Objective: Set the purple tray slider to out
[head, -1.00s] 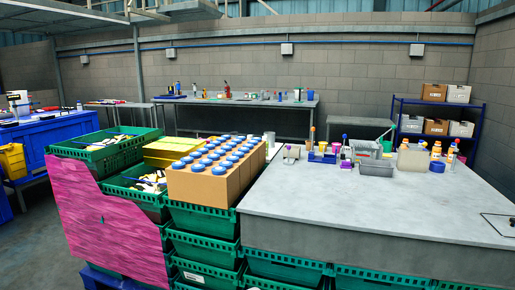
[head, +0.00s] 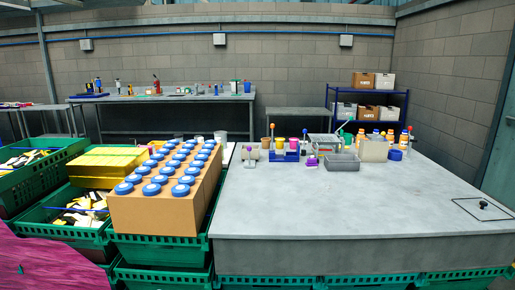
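A small purple item (head: 312,161) sits near the back edge of the grey worktop, in front of a blue holder (head: 285,156). It may be the purple tray slider, but it is too small to tell its shape or setting. A grey open tray (head: 342,162) stands just to the right of the purple item. My gripper is not in view.
The grey worktop (head: 350,204) is bare across its front and middle. A cardboard block with several blue caps (head: 155,213) stands left of it on green crates (head: 160,251). Orange-capped bottles (head: 389,138) and a beige bin (head: 374,150) stand at the back right.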

